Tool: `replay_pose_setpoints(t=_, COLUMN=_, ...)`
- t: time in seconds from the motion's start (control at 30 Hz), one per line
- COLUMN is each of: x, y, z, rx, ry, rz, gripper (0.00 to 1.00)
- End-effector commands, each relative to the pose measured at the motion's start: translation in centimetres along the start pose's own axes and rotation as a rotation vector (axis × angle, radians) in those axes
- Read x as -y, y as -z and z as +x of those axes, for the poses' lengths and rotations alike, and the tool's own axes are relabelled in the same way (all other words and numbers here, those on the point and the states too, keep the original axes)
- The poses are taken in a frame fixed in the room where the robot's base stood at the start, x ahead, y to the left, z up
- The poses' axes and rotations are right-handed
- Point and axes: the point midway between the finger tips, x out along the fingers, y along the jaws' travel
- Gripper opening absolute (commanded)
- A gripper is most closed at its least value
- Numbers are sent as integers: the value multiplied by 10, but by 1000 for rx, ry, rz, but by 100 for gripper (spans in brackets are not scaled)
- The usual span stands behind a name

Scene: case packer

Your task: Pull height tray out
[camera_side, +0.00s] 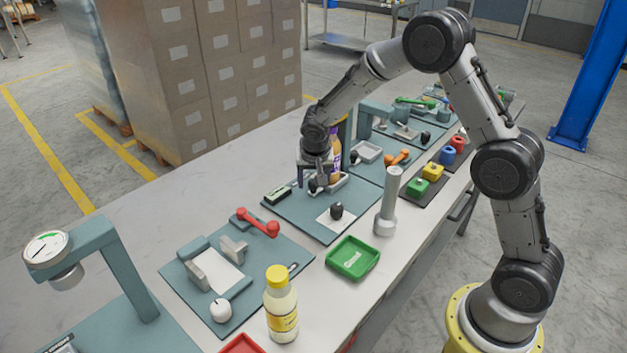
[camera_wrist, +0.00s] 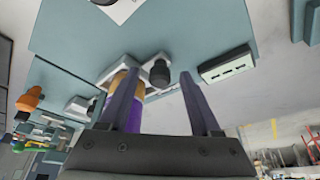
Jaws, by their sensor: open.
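A small white tray (camera_side: 342,184) with a dark knob (camera_side: 314,187) on its near side sits on a teal station plate; it appears to be the height tray, though no label is readable. The tray (camera_wrist: 141,88) and its knob (camera_wrist: 160,73) also show in the wrist view. A purple bottle with an orange-yellow label (camera_side: 335,160) stands at the tray, partly hidden by my gripper. My gripper (camera_side: 317,184) is open and points down at the knob. In the wrist view its two fingers (camera_wrist: 160,88) stand apart with the knob between their tips; contact is not clear.
A readout box (camera_side: 278,194) lies left of the tray.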

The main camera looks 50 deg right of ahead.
Motion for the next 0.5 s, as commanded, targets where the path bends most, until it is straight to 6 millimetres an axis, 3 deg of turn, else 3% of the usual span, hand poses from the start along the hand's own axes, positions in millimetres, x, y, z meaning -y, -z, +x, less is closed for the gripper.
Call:
replay_pose_setpoints(t=0.03, x=0, y=0, z=0, rx=0, ry=0, rz=0, gripper=65)
replay_pose_setpoints(t=0.4, x=0, y=0, z=0, rx=0, ry=-1, rz=0, gripper=0)
replay_pose_setpoints(t=0.5, x=0, y=0, z=0, rx=0, ry=-1, rz=0, gripper=0)
